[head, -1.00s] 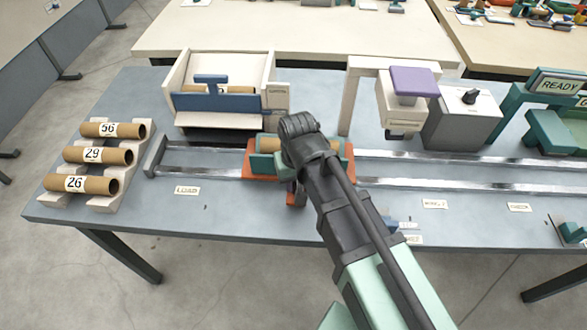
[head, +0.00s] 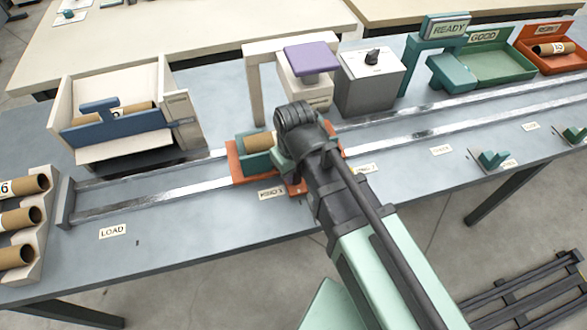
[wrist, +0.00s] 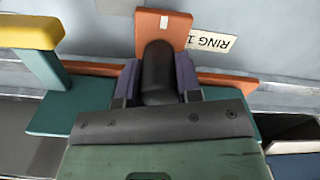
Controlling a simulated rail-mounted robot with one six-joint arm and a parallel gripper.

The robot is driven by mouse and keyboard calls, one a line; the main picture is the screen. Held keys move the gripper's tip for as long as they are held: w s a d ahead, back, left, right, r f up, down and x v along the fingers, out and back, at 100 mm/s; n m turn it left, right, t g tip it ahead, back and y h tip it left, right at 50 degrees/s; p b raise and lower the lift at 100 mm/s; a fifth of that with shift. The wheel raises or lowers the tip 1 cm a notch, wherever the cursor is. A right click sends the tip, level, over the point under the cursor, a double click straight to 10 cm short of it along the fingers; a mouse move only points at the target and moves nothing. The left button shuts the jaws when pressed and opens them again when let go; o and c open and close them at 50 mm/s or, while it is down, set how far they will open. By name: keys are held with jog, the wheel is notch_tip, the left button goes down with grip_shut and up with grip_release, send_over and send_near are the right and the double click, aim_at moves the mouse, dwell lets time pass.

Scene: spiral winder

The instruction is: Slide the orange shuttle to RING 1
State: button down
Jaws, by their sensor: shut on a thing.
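The orange shuttle (head: 236,162) sits on the twin metal rails (head: 180,190), with a teal cradle and a tan tube (head: 258,143) on it. In the wrist view, the shuttle's orange front tab (wrist: 175,25) lies beside the RING 1 label (wrist: 208,40). A label (head: 271,193) also lies just in front of the shuttle in the head view. My gripper (wrist: 157,82) is shut on the shuttle's dark upright handle, a purple-sided finger at each side. My wrist hides the fingertips and part of the shuttle in the head view.
A device with a purple top (head: 312,58) and a grey box (head: 372,80) stand behind the rails. A white bin (head: 85,82) is at back left. The rails run clear to the right, past the READY sign (head: 446,28) and GOOD tray (head: 490,65).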

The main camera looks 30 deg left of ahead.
jog(key=c, duration=0.8)
grip_release()
notch_tip(320, 180, up, 11)
jog(key=p, duration=1.1)
jog(key=shift+f, duration=0.1)
